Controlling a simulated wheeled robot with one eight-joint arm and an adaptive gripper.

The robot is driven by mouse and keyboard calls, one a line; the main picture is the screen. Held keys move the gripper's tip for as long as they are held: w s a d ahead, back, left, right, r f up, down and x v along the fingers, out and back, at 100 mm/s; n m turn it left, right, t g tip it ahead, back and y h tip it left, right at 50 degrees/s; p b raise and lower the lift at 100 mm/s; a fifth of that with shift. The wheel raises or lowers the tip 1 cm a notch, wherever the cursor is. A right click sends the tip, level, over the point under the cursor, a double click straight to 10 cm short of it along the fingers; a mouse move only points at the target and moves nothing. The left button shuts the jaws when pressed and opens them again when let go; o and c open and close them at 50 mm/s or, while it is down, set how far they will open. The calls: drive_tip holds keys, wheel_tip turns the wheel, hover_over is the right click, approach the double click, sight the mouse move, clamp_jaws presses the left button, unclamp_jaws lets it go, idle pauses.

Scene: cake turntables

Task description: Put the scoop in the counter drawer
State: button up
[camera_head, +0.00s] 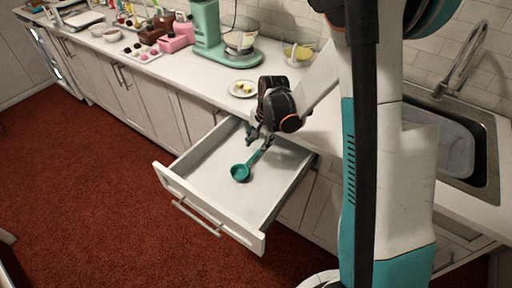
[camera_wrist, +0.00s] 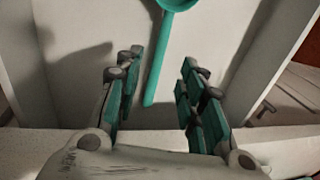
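The teal scoop (camera_head: 240,173) is inside the pulled-out counter drawer (camera_head: 208,208), its bowl toward the drawer front and its handle toward the counter. It appears to lie on the drawer floor. In the wrist view the scoop's handle (camera_wrist: 157,65) runs between the spread fingers, with its bowl partly cut off at the top edge. My gripper (camera_head: 257,136) hangs over the back part of the drawer. In the wrist view my gripper (camera_wrist: 161,75) is open, with a gap on both sides of the handle. The handle's far end is partly hidden in the head view.
The counter (camera_head: 185,65) edge is close behind my gripper. A plate with yellow pieces (camera_head: 243,89) stands near that edge. A mint stand mixer (camera_head: 225,45) and pink boxes (camera_head: 174,42) are farther left. A sink (camera_head: 482,160) is at the right. The drawer floor around the scoop is clear.

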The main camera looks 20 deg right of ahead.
drive_tip(key=s+r+n+t, duration=0.1)
drive_tip(key=s+r+n, duration=0.15)
drive_tip(key=r, duration=0.35)
drive_tip(key=s+a+r+n+t+p, duration=0.1)
drive_tip(key=s+r, duration=0.3)
drive_tip(key=r, duration=0.2)
drive_tip(key=s+r+n, duration=0.1)
drive_tip(key=s+r, duration=0.2)
drive_tip(key=r, duration=0.4)
drive_tip(key=s+r+n+t, duration=0.1)
drive_tip(key=s+r+n, duration=0.1)
drive_tip(key=s, duration=0.4)
drive_tip(key=s+a+r+n+t+h, duration=0.1)
drive_tip(key=s+r+n+t, duration=0.1)
drive_tip(key=s+n, duration=0.2)
drive_tip(key=s, duration=0.3)
drive_tip(key=shift+s+a+r, duration=0.2)
drive_tip(key=shift+s+r, duration=0.1)
drive_tip(key=shift+n, duration=0.25)
drive_tip(key=shift+c, duration=0.2)
